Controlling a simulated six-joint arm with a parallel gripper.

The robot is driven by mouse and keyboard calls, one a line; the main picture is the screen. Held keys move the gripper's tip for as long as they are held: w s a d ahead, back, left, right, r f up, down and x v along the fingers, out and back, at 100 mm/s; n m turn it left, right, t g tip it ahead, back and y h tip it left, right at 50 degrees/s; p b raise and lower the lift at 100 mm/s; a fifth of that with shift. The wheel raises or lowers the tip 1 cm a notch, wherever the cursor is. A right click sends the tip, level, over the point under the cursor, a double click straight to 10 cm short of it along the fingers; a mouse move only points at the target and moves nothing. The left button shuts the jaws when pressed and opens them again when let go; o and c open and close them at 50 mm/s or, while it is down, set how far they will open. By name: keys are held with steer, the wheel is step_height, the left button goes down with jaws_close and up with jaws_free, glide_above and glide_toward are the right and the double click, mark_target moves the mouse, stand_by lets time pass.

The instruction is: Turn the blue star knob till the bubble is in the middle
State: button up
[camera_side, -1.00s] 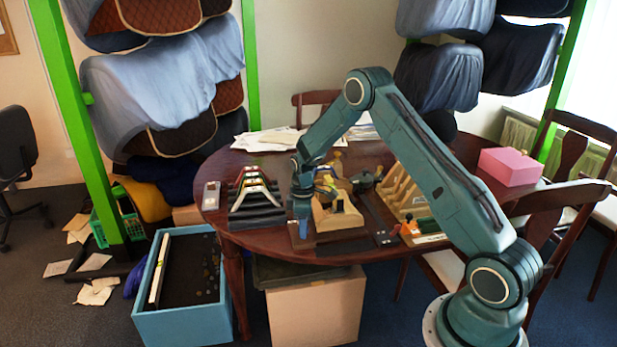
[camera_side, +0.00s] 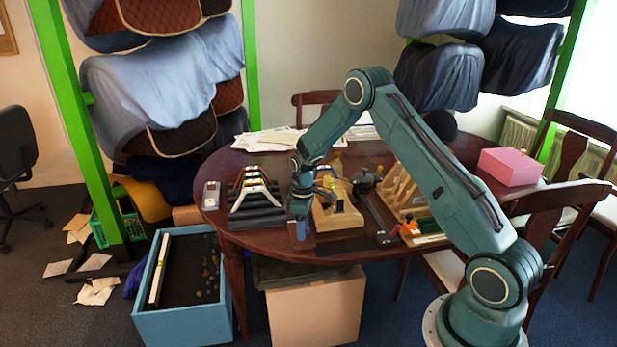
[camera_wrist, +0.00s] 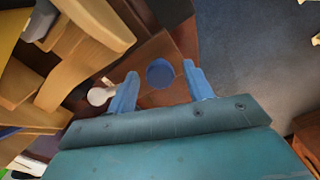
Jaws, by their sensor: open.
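The blue knob (camera_wrist: 160,73) shows in the wrist view as a round blue disc on a brown wooden base. My gripper (camera_wrist: 160,69) is open, with one blue finger on each side of the knob and a visible gap to each. Whether the fingertips are level with the knob or above it I cannot tell. In the side view my gripper (camera_side: 300,234) points down at the front edge of the table, and the knob cannot be made out there. The bubble cannot be made out in either view.
A small pale round part (camera_wrist: 100,96) sits close by the left finger. A wooden stand (camera_side: 338,212) is just right of my gripper. A dark rack (camera_side: 257,217) with saddle-shaped pieces is on the left. The table's front edge is close.

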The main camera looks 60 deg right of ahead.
step_height(320, 180, up, 14)
stand_by(0.8)
steer(key=shift+f, duration=0.25)
stand_by(0.8)
steer(key=shift+f, duration=6.8)
steer(key=c, duration=0.9)
steer(key=shift+c, duration=0.2)
